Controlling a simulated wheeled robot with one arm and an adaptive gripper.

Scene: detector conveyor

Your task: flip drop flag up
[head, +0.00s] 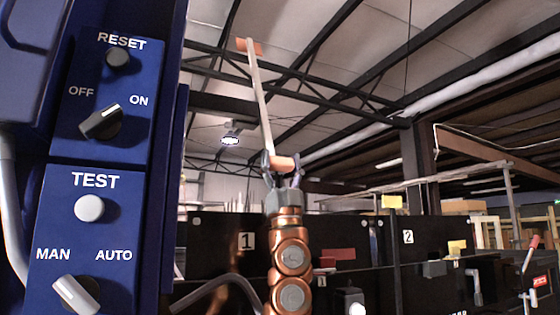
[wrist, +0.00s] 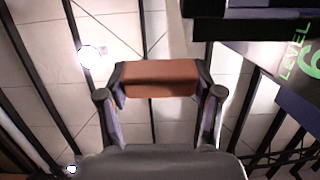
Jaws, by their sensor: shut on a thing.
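My gripper (head: 282,165) is raised in the middle of the head view and points up. It is shut on an orange-brown block (wrist: 160,80), which lies across between the two fingers in the wrist view. In the head view a long pale rod (head: 262,100) rises from this block, leaning left, with a small orange piece (head: 249,46) at its top. A red plate (head: 338,254) shows on the black panel beyond my gripper, and a yellow plate (head: 457,247) shows further right. No label marks any of these as the drop flag.
A blue control panel (head: 125,185) with knobs and buttons stands close at left. Black panels numbered 1 (head: 246,241) and 2 (head: 408,237) stand behind. Levers (head: 528,255) show at far right. A dark display with green letters (wrist: 300,65) is at right in the wrist view.

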